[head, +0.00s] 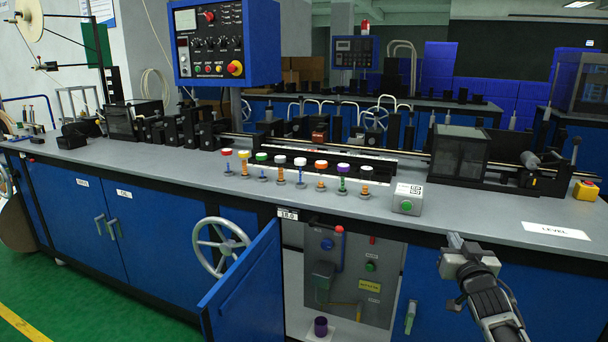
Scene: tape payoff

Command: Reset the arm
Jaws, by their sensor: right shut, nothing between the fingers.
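My right arm comes in from the lower right. Its gripper (455,240) points up and away at the front edge of the grey bench top (440,215), in front of the blue cabinet. The fingers are shut with nothing between them. I cannot tell whether the fingertips touch the bench edge. My left gripper is not in view.
A blue cabinet door (245,290) stands open at lower middle, near a handwheel (220,247). A control panel (352,270) shows inside. Several coloured knobs (300,163) and a green-button box (407,199) stand on the bench. A LEVEL label (556,231) lies right.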

